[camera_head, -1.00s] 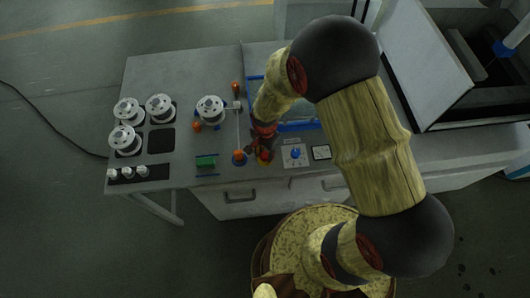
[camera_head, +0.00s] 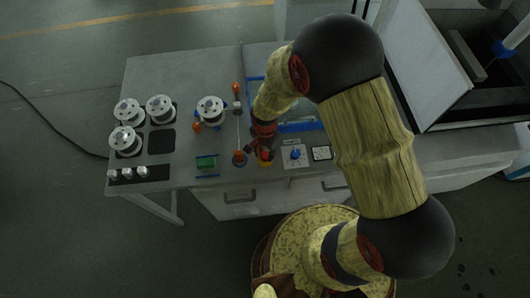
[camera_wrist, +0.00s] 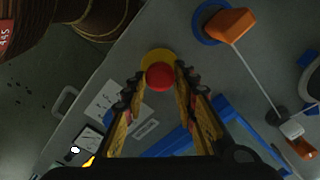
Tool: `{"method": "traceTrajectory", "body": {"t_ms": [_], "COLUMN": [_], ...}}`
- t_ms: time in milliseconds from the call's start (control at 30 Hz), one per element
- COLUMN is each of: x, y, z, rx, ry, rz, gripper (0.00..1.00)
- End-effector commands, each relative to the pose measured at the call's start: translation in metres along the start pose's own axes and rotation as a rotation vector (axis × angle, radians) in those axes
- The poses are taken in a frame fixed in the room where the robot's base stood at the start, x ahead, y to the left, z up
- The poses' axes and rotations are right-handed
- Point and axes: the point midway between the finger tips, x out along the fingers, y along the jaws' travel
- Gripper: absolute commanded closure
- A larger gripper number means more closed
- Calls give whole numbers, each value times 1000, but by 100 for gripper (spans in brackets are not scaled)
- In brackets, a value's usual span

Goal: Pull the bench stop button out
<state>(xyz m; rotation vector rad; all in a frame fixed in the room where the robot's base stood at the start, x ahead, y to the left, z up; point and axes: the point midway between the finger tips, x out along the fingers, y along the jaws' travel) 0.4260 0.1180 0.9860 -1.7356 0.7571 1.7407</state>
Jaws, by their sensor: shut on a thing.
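The bench stop button is a red mushroom head (camera_wrist: 160,76) on a yellow round base (camera_wrist: 154,57), near the front edge of the bench. It also shows as a small red and yellow spot in the head view (camera_head: 266,156). My gripper (camera_wrist: 158,79) comes down over it, with one finger on each side of the red head. The fingers are shut on the red head in the wrist view. In the head view my gripper (camera_head: 262,147) partly hides the button. How far the head stands out from its base cannot be told.
Left of the button is an orange knob on a blue ring (camera_head: 239,157) with a wire running up from it. Right of it is a plate with a blue knob (camera_head: 295,154). A blue-edged tray (camera_head: 300,126) lies behind. Several spools stand at the left.

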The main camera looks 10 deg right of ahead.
Motion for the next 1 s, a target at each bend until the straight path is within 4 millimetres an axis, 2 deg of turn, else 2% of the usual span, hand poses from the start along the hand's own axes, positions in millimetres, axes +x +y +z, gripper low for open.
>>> {"method": "traceTrajectory", "body": {"t_ms": [67,100,433,767,867,1000], "x": [-2,-2,-1,-2,-10,-33], "y": [-2,-2,-1,-1,-2,-3], "z": [-1,-1,-1,-1,-1,-1], "rx": [0,0,0,0,0,0], "ry": [2,2,1,1,2,4], "rz": [-4,-4,-3,-3,-5,-7], "gripper": [100,72,53,52,52,52]}}
